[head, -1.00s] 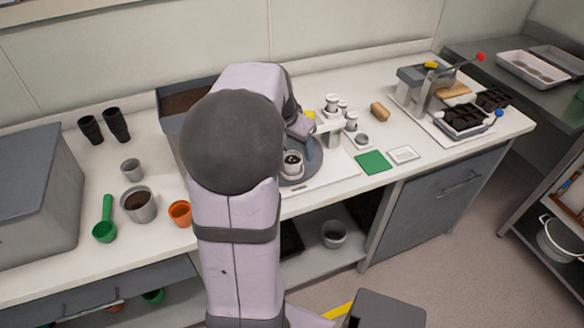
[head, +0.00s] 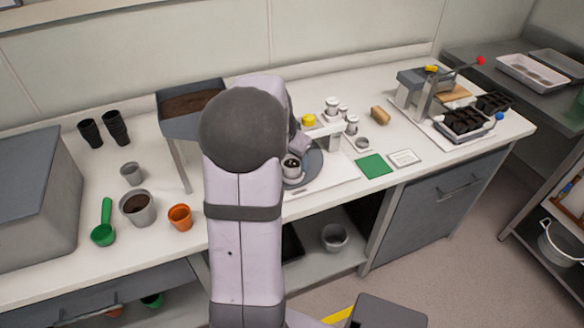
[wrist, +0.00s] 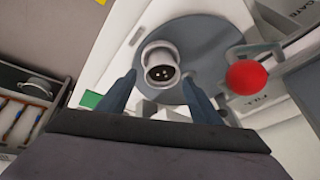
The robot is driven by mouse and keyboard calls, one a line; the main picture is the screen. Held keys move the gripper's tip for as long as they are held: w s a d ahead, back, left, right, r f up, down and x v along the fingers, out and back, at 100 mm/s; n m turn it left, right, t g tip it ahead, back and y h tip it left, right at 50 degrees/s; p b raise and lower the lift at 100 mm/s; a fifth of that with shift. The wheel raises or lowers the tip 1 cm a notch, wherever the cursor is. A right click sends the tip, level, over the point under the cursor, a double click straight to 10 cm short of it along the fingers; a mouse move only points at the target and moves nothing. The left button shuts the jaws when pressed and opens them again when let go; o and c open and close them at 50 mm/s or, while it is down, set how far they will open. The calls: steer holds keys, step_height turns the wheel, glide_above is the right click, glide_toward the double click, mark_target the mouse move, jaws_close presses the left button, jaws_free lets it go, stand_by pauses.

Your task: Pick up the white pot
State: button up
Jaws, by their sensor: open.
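The white pot (head: 291,166) stands upright on a round grey plate (head: 313,166) in the head view, near the front of the bench. It holds dark soil with a few pale specks. In the wrist view the white pot (wrist: 161,48) sits on the same grey disc (wrist: 205,42). My gripper (wrist: 160,78) is open, with one blue-grey finger to each side of the pot in the picture. I see no contact between the fingers and the pot. In the head view my arm hides most of the gripper.
A red ball knob (wrist: 247,77) on a lever is right of the pot in the wrist view. White jars (head: 332,106) and a yellow-topped item (head: 308,120) stand behind the plate. A green square (head: 373,165) lies to the right. An orange pot (head: 180,217) stands left of my arm.

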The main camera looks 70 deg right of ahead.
mark_target(294, 164)
steer(key=shift+p+x, duration=0.45)
steer(key=shift+x, duration=1.4)
steer(key=c, duration=1)
steer(key=shift+o, duration=0.2)
steer(key=shift+r, duration=0.1)
